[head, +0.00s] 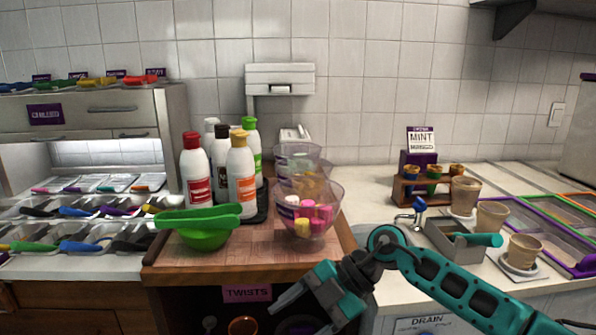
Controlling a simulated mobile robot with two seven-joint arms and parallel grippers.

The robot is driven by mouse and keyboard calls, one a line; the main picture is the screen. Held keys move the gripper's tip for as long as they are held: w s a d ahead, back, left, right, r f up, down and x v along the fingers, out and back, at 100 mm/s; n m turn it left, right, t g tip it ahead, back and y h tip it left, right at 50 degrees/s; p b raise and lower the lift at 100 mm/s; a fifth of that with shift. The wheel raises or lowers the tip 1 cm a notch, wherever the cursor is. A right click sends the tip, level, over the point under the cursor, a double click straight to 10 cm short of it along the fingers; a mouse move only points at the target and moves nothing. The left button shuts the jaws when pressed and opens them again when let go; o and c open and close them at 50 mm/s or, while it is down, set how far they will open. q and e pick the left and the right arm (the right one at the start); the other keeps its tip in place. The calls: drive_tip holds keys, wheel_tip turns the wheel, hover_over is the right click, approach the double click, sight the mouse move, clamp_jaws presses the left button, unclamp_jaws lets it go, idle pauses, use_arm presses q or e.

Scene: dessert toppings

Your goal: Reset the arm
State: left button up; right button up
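My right arm comes in from the lower right, in teal and dark grey. Its gripper (300,318) hangs in front of the counter's front edge, pointing down and to the left. Its two grey fingers are spread apart, and I see nothing held between them; the lower finger runs close to the bottom edge of the picture. My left gripper is not in view.
A wooden board (180,276) behind the gripper bears a green bowl (204,238), several sauce bottles (241,180) and a clear bowl (330,215) of pink and yellow pieces. Topping trays (60,222) stand left; cups (523,250) and a metal sink (460,243) stand right.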

drive_tip(key=s+a+r+m+t+y, duration=0.2)
drive_tip(key=s+a+r+y, duration=0.15)
drive_tip(key=a+y, duration=0.35)
drive_tip(key=w+d+f+m+t+h+p, duration=0.1)
drive_tip(key=d+f+m+t+h, duration=0.15)
drive_tip(key=d+m+t, duration=0.45)
drive_tip(key=w+d+f+m+t+h+p, duration=0.1)
drive_tip(key=d+f+m+t+h, duration=0.2)
drive_tip(key=m+t, duration=0.65)
drive_tip(key=s+d+f+m+g+h, duration=0.5)
drive_tip(key=s+d+f+m+h, duration=0.2)
drive_tip(key=s+d+f, duration=0.7)
wheel_tip(320, 180, down, 3)
drive_tip(key=shift+s+d+f+h, duration=0.2)
drive_tip(key=shift+s+d+h, duration=0.25)
drive_tip(key=shift+h, duration=0.8)
